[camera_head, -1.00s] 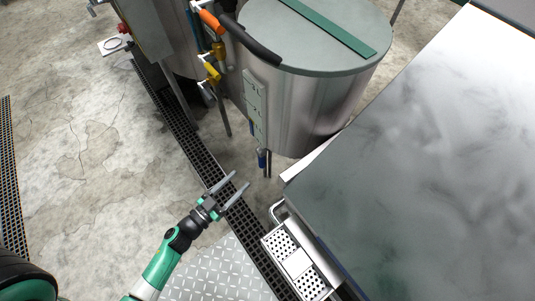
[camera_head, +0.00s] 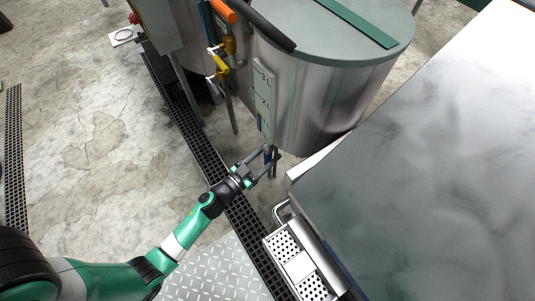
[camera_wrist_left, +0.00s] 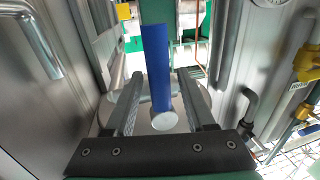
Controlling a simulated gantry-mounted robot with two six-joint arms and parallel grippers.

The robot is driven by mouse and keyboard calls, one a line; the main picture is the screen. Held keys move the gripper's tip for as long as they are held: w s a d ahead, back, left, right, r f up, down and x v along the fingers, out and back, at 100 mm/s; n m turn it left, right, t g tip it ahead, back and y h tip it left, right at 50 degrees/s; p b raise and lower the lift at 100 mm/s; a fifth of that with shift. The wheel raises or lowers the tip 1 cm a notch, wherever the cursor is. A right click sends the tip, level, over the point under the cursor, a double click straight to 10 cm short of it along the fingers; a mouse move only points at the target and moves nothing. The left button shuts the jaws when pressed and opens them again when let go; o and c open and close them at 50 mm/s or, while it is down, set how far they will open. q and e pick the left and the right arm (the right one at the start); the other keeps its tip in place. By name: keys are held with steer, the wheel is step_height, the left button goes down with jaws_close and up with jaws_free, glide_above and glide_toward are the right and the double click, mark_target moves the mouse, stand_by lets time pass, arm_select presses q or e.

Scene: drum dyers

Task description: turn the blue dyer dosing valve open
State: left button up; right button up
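In the left wrist view the blue handle (camera_wrist_left: 157,75) is a long flat blue bar with a pale round end facing the camera. My left gripper (camera_head: 268,163) reaches the valve from the lower left. In the left wrist view my left gripper's fingers (camera_wrist_left: 160,95) stand apart on either side of the handle, with gaps visible, so it is open and around it. Contact is not visible. My right gripper is not in view.
Yellow valves (camera_head: 221,66) and an orange handle (camera_head: 223,10) sit on pipes left of the drum. The concrete floor (camera_head: 90,130) at left is clear.

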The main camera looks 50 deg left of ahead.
arm_select(q)
jaws_close()
stand_by(1.2)
